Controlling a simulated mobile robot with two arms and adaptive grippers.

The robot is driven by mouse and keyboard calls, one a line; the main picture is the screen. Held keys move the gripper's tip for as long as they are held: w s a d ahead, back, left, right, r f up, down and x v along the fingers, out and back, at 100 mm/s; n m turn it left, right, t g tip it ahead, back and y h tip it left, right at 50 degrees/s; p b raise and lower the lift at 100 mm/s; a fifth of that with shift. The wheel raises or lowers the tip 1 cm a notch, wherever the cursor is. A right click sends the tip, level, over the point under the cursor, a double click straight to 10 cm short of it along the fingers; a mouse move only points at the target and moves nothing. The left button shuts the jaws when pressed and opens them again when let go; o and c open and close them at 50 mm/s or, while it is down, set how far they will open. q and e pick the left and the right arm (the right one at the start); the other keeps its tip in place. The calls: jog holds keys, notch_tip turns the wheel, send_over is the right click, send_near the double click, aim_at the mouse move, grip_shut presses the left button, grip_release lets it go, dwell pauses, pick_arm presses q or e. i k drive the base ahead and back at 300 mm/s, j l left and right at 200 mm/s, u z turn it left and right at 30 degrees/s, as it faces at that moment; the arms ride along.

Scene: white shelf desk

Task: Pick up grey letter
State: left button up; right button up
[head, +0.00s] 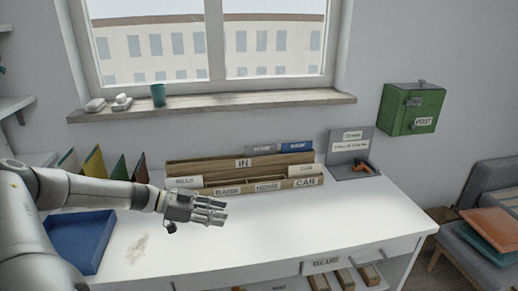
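A grey letter (262,149) with a dark label stands in the back slot of the wooden letter organizer (228,167), beside a blue letter (297,146). Only its upper edge shows; the rest is hidden behind the organizer's front boards. My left gripper (222,211) is over the white desk, in front of the organizer and to the lower left of the grey letter. Its fingers look parted, and nothing shows between them. My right gripper is not in view.
A blue tray (76,240) lies at the left of the desk (340,215). Coloured dividers (94,163) stand behind my arm. A grey stand (351,142) with a red-orange tool (366,166) is at the right. A green post box (412,108) hangs on the wall. The front right desktop is clear.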

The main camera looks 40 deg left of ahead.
aim_at(261, 151)
jog(key=i+j, duration=0.25)
jog(key=j, duration=0.15)
jog(key=i+j, duration=0.5)
jog(key=j, duration=0.25)
jog(key=i+j, duration=0.2)
jog(key=j, duration=0.15)
